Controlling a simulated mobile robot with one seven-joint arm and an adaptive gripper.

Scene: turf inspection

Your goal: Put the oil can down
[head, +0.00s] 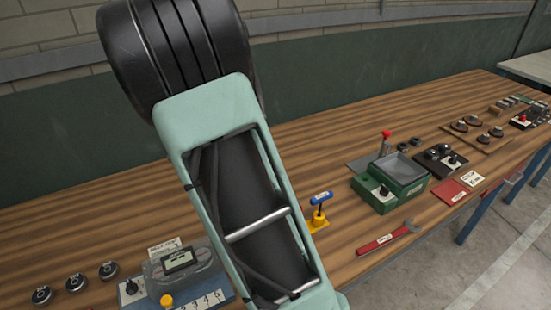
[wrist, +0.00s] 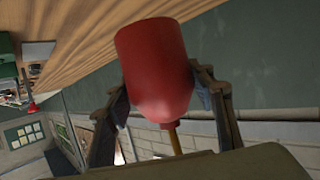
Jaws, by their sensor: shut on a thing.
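The red oil can (wrist: 153,62) fills the middle of the wrist view, with a thin yellowish spout or rod (wrist: 174,140) at its lower end. My gripper (wrist: 162,98) is shut on it, one finger on each side of the red body. The wooden bench top (wrist: 75,25) shows behind the can at the upper left of this view, and the can appears held clear of it. In the head view the bench (head: 345,265) runs across the picture. My arm hides its middle, and neither the gripper nor the can shows there.
On the bench are a green box with a tray (head: 402,170), a red-handled wrench (head: 388,238), a blue-handled yellow tool (head: 319,212), a grey meter (head: 180,262) and several round knobs at the left. Bare wood lies along the back and front left of the wrench.

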